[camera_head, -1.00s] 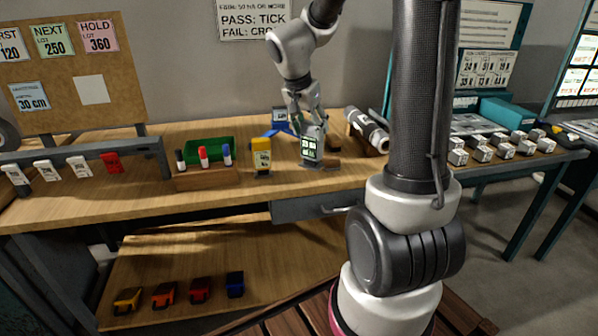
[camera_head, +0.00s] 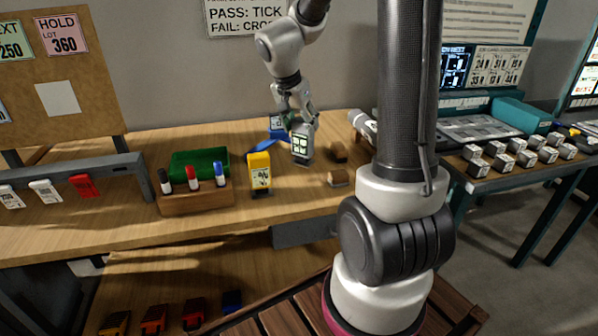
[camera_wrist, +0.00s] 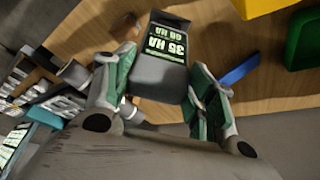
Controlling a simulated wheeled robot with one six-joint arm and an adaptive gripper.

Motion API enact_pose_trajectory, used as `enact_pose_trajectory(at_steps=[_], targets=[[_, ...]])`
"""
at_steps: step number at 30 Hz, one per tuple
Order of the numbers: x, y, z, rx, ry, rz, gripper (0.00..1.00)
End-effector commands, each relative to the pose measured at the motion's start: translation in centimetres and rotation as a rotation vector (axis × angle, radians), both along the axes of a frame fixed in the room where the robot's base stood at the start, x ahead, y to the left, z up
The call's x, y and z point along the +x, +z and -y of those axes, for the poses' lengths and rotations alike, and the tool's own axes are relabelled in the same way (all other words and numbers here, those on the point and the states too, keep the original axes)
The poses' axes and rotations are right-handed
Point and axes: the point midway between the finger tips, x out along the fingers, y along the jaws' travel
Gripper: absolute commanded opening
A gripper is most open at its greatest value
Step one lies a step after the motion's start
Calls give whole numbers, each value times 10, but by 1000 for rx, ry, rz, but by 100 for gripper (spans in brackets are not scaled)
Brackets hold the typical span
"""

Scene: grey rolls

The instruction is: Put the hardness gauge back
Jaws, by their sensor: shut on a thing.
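The hardness gauge (camera_head: 302,147) is a grey handheld device with a lit green display. In the wrist view its display (camera_wrist: 166,42) reads "35 HA" and "60 HA". My gripper (camera_head: 298,122) is shut on its grey body, with a green-padded finger on each side in the wrist view (camera_wrist: 160,85). The gauge is upright, at or just above the wooden table; I cannot tell whether its foot touches. A yellow device (camera_head: 260,172) stands to its left, and a blue device (camera_head: 279,125) stands behind it.
A blue strip (camera_head: 262,144) lies behind the yellow device. A marker holder (camera_head: 195,198) and green tray (camera_head: 199,163) are further left. The front table (camera_head: 290,205) is clear.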

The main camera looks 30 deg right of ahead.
Motion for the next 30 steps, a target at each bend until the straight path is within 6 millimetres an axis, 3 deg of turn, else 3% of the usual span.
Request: enact_pose_trajectory(at_steps=[4, 15, 29, 30], targets=[[-1, -32, 0, 1, 1, -6, 34], [0, -81, 0, 0, 2, -4, 34], [0, -92, 0, 1, 1, -1, 34], [0, -92, 0, 1, 1, -1, 62]])
